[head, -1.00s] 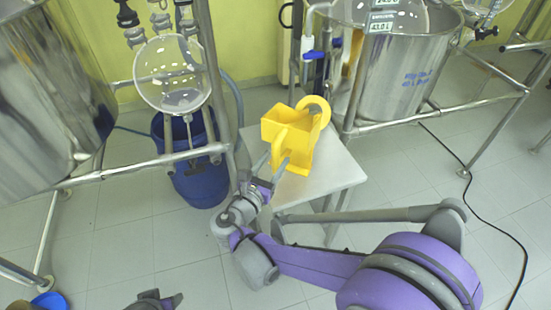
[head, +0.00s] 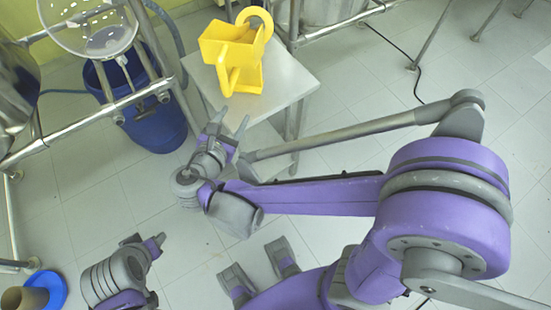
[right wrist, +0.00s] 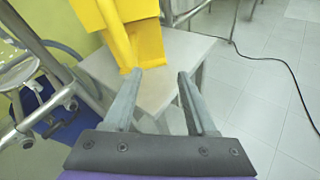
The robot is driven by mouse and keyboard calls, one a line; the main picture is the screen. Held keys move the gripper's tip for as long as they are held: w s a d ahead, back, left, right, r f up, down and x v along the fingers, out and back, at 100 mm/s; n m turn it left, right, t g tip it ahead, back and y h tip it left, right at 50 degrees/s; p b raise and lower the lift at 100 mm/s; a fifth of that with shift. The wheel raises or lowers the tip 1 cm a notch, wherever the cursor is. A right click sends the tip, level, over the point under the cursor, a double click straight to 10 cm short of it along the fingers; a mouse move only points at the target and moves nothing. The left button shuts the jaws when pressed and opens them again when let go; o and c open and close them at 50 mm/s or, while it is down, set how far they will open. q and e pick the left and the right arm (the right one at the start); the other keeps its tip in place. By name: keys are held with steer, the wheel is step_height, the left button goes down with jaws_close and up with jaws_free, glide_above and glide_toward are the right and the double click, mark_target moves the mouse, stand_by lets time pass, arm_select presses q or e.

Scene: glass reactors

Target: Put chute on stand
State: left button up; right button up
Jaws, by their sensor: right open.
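The yellow chute (head: 236,52) stands upright on the light grey top of a small stand (head: 283,84), with its round ring at the upper right. My right gripper (head: 233,119) is open and empty, just off the stand's near corner and clear of the chute. In the right wrist view the chute (right wrist: 128,30) shows beyond the two spread fingers (right wrist: 156,100), its upper part cut off by the frame. My left gripper (head: 146,241) is low at the left, far from the chute; its fingers look apart with nothing between them.
A blue drum (head: 143,105) stands left of the stand, behind a metal frame rail (head: 95,118). A blue dish (head: 50,288) with a brown cylindrical thing lies at the lower left. A black cable (head: 400,82) runs along the floor at the right. The tiled floor nearby is mostly clear.

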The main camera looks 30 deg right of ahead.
steer(key=s+d+f+m+g+y, duration=0.35)
steer(key=s+d+f+m, duration=0.2)
steer(key=d+m, duration=0.2)
steer(key=s+a+f+m+g+y, duration=0.1)
steer(key=s+a+f+m+y, duration=0.1)
steer(key=s+m+y, duration=0.4)
steer(key=s+m, duration=0.4)
steer(key=m, duration=0.6)
steer(key=shift+a+f+g+y, duration=0.15)
steer(key=shift+f+g+y, duration=0.15)
steer(key=shift+g+y, duration=0.05)
steer(key=shift+m, duration=0.25)
